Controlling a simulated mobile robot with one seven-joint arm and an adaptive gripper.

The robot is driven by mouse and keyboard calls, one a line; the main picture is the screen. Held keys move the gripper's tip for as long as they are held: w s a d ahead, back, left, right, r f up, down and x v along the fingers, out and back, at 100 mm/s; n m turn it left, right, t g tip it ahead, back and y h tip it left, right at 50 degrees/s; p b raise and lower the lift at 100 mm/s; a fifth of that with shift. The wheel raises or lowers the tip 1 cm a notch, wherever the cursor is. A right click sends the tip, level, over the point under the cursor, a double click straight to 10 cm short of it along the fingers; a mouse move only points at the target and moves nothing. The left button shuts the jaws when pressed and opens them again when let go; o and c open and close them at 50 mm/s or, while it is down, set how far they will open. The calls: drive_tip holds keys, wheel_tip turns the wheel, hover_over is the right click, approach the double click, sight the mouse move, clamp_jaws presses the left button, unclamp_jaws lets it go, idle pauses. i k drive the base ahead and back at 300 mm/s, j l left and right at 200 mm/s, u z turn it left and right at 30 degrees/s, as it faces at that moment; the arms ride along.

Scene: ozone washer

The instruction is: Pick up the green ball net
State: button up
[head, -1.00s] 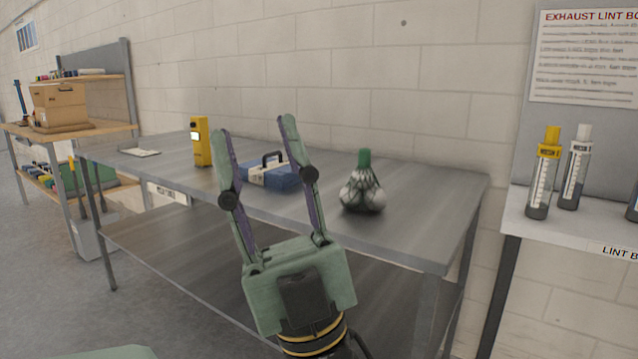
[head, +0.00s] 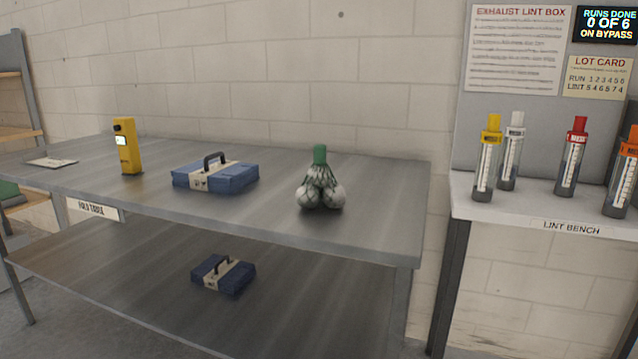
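The green ball net (head: 320,182) stands on the right part of the metal fold table (head: 385,215). It has a green top and dark green netting around several pale balls. It stands upright, apart from the other things on the table. My gripper is not in the head view now, so its state and its place relative to the net do not show.
A blue case (head: 215,178) and a yellow device (head: 127,146) stand left of the net. A second blue case (head: 223,274) is on the lower shelf. The lint bench (head: 545,208) at right holds several capped tubes. The table around the net is clear.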

sight(318, 186)
drive_tip(key=i+l+u, duration=0.2)
drive_tip(key=l, duration=0.7)
drive_tip(key=i+l+u, duration=0.2)
drive_tip(key=l, duration=0.7)
drive_tip(key=l+u, duration=0.2)
drive_tip(key=l, duration=0.7)
drive_tip(key=k, duration=0.05)
